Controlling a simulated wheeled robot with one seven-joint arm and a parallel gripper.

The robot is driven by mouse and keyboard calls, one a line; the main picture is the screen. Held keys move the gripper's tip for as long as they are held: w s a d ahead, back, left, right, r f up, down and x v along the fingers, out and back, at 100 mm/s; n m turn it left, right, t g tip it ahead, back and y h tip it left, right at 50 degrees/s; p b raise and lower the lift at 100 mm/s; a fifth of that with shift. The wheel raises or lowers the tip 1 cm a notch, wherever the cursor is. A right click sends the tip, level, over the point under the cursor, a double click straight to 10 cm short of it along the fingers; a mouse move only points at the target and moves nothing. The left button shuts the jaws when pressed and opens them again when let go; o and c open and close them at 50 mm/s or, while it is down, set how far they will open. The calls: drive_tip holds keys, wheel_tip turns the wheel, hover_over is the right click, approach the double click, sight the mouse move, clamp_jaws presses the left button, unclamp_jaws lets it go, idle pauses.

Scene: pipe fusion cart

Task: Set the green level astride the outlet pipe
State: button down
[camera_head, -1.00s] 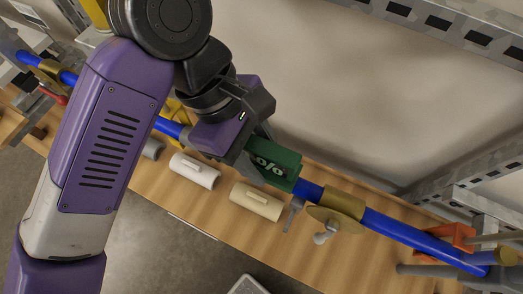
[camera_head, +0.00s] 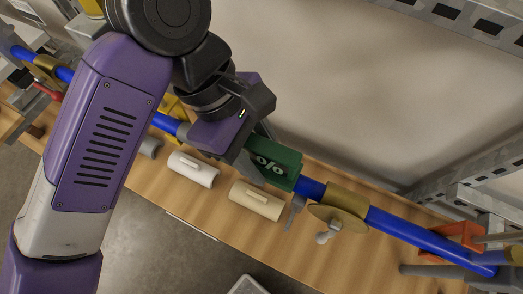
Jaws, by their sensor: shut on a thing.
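The green level (camera_head: 280,163), with a white percent mark on its face, is at the blue outlet pipe (camera_head: 395,231), left of the brass clamp. It covers part of the pipe, and its underside is hidden, so I cannot tell whether it rests on the pipe. My gripper (camera_head: 256,154) is shut on the level's left end and reaches it from the upper left.
A brass clamp (camera_head: 346,199) with a round disc holds the pipe right of the level. A cream cylinder (camera_head: 257,201) and a white cylinder (camera_head: 193,169) lie on the wooden bench (camera_head: 300,252). An orange bracket (camera_head: 461,236) stands at the right. Metal shelving rises behind.

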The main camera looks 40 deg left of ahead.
drive_tip(key=c, duration=0.7)
unclamp_jaws()
wheel_tip(320, 180, up, 20)
drive_tip(key=shift+b, duration=1.25)
